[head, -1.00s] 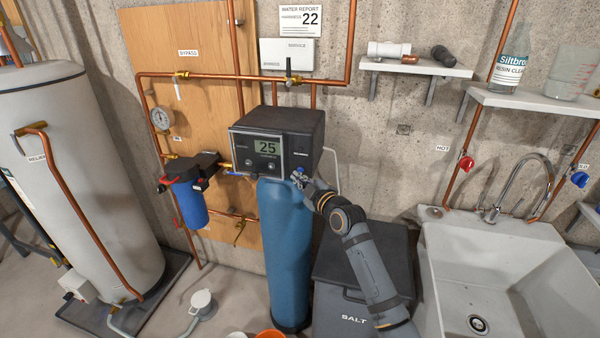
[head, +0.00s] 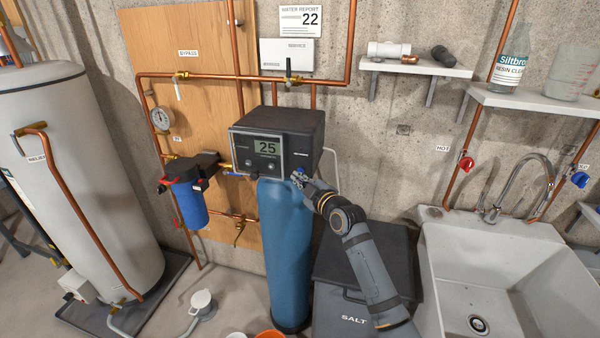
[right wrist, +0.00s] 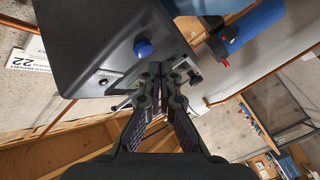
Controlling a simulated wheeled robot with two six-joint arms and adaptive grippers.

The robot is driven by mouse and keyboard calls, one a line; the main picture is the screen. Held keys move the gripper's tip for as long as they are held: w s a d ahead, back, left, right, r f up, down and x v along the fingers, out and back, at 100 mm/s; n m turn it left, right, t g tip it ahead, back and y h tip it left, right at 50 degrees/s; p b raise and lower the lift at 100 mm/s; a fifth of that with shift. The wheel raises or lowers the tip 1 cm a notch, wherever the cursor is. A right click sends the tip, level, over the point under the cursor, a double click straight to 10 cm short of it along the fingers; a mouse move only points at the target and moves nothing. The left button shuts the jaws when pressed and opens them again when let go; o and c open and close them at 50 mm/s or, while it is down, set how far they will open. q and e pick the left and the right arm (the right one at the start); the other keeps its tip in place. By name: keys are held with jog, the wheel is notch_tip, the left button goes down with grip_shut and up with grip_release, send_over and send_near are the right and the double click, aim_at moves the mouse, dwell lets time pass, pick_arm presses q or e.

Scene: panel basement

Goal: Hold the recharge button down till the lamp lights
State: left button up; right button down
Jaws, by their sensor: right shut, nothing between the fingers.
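The softener's black control head (head: 305,125) sits on a tall blue tank (head: 287,250). Its display (head: 267,146) reads 25. In the right wrist view, a round blue button (right wrist: 143,48) shows on the dark face of the control head (right wrist: 90,35). My right gripper (head: 299,178) is at the head's lower right corner; its fingers (right wrist: 157,72) are shut and empty, just short of the button in the picture. I cannot tell if they touch it. I make out no lit lamp in either view. My left gripper is not in view.
A blue filter housing (head: 190,203) and copper pipes are left of the tank. A dark salt bin (head: 345,265) stands under my right arm, with a white sink (head: 500,260) to its right. A white cylinder (head: 75,170) stands far left.

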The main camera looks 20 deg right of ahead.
jog(key=shift+w+d+b, duration=0.2)
jog(key=shift+w+b, duration=0.1)
jog(key=shift+w, duration=0.05)
jog(key=shift+w+d+b, duration=0.25)
jog(key=shift+w+b, duration=0.1)
jog(key=shift+b, duration=0.05)
dwell(0.6)
dwell(2.8)
jog(key=shift+s+a+p, duration=0.35)
jog(key=shift+s+a, duration=0.1)
jog(key=shift+s, duration=0.25)
jog(key=shift+a, duration=0.1)
jog(key=s+a, duration=0.1)
jog(key=s+p, duration=0.1)
jog(key=s+a, duration=0.1)
jog(key=s, duration=0.1)
jog(key=shift+a+p, duration=0.3)
jog(key=shift+a, duration=0.05)
